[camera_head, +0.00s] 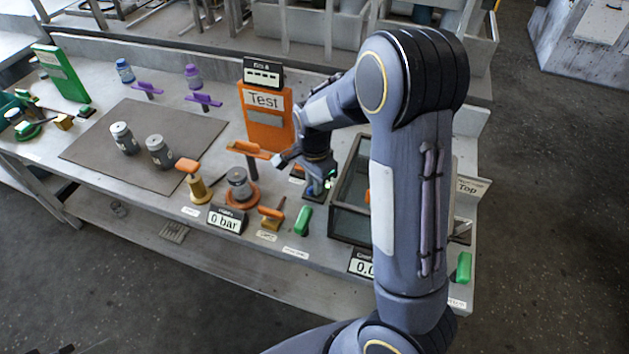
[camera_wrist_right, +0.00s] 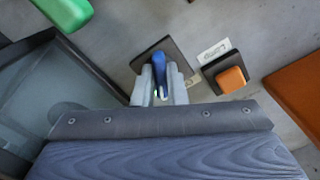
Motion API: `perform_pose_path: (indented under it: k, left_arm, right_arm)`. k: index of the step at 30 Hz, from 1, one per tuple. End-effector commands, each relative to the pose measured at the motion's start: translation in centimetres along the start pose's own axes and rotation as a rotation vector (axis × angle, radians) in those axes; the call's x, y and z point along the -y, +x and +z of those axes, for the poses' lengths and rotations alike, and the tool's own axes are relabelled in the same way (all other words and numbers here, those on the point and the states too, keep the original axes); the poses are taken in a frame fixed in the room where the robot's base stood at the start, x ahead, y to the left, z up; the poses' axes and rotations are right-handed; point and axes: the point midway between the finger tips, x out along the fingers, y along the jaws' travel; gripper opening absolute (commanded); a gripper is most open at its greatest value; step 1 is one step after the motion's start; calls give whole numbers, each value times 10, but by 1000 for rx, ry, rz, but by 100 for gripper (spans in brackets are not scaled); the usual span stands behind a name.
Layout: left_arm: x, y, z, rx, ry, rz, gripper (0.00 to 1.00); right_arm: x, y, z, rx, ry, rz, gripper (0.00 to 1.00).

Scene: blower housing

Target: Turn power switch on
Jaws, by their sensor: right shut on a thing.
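A blue handle (camera_wrist_right: 161,66) stands on a dark square base (camera_wrist_right: 177,62) on the bench, in the right wrist view. It looks like a switch lever; I cannot read a label for it. My right gripper (camera_wrist_right: 160,88) is shut on this handle, with one pale finger on each side. In the head view my right gripper (camera_head: 314,192) points down at the bench between the orange Test panel and the glass-sided box. There the handle is mostly hidden by the gripper. My left gripper is not in view.
The orange Test panel (camera_head: 266,118) stands behind my right gripper. A dark-framed box (camera_head: 349,222) is close on its right. An orange button (camera_wrist_right: 232,79) on a black base is beside the handle. A green handle (camera_head: 303,221) and a pressure display (camera_head: 226,219) stand in front.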

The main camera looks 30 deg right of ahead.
Motion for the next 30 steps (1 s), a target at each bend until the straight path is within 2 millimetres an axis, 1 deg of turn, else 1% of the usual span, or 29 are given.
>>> perform_pose_path:
  k: [9,10,14,23,26,30]
  left_arm:
    - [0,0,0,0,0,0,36]
    - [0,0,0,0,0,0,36]
    - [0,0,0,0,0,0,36]
    - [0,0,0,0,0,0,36]
    - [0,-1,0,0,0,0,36]
    - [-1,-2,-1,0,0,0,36]
  right_arm:
    - [0,0,-1,0,5,-2,0]
    - [0,0,-1,0,5,-2,16]
    - [0,0,0,0,4,-2,33]
    - [0,-2,0,0,2,-1,34]
    - [1,-10,0,0,2,-4,34]
    - [1,-34,0,1,3,-7,34]
